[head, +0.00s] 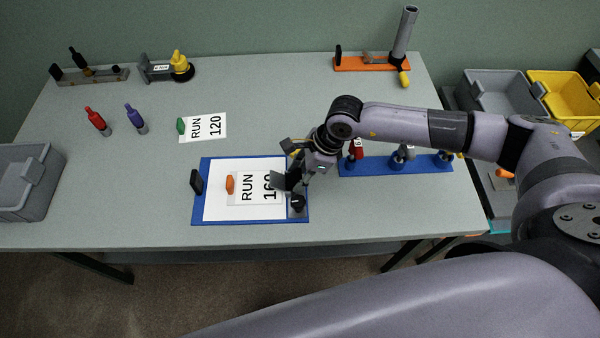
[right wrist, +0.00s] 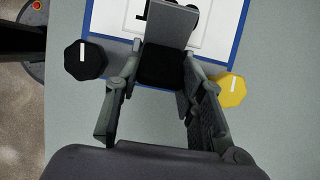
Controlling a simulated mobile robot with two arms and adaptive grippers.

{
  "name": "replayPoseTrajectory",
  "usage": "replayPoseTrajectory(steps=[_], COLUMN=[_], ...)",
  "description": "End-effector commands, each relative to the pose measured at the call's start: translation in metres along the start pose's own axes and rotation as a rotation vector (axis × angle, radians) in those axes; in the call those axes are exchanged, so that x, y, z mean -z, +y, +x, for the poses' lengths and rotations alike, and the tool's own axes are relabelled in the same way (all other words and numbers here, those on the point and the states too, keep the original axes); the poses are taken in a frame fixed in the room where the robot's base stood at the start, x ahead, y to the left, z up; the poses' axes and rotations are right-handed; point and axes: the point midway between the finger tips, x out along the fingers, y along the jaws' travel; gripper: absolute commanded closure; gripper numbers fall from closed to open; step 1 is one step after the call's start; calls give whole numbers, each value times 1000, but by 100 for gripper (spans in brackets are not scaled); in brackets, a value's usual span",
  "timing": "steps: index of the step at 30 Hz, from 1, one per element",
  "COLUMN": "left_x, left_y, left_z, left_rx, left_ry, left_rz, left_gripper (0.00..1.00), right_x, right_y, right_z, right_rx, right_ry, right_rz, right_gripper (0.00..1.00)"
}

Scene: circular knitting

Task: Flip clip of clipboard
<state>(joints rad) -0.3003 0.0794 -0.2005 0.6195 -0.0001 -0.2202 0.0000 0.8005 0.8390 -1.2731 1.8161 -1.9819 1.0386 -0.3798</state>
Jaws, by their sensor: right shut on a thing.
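The blue clipboard (head: 200,218) lies on the table with a white sheet on it. A card reading RUN 160 (head: 243,196) with an orange tab (head: 230,184) lies on the sheet. The clip (right wrist: 170,24) is at the board's right end, a grey plate that appears tilted up from the board, between a black knob (head: 297,201) and a yellow knob (right wrist: 230,90). My right gripper (head: 291,178) is shut on the clip, its fingers on either side of it in the right wrist view (right wrist: 160,75). It hides part of the clip. My left gripper is out of view.
A grey bin (head: 20,200) is at the left.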

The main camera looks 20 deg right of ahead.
Motion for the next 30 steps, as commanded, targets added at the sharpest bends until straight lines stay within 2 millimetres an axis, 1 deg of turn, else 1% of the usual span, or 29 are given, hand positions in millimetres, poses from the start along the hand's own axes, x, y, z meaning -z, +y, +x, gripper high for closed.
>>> replayPoseTrajectory(steps=[7,14,24,30], left_x=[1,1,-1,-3], left_y=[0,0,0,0], left_z=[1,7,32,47], left_rx=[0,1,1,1], left_ry=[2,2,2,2], left_rz=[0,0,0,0], left_gripper=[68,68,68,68], right_x=[-4,-12,-24,-29], right_y=[0,-1,-1,-1], right_z=[-1,-1,2,3], right_rx=[1,2,5,4], right_ry=[41,175,450,583], right_rz=[-3,-6,-4,-3], right_gripper=[92,92,92,92])
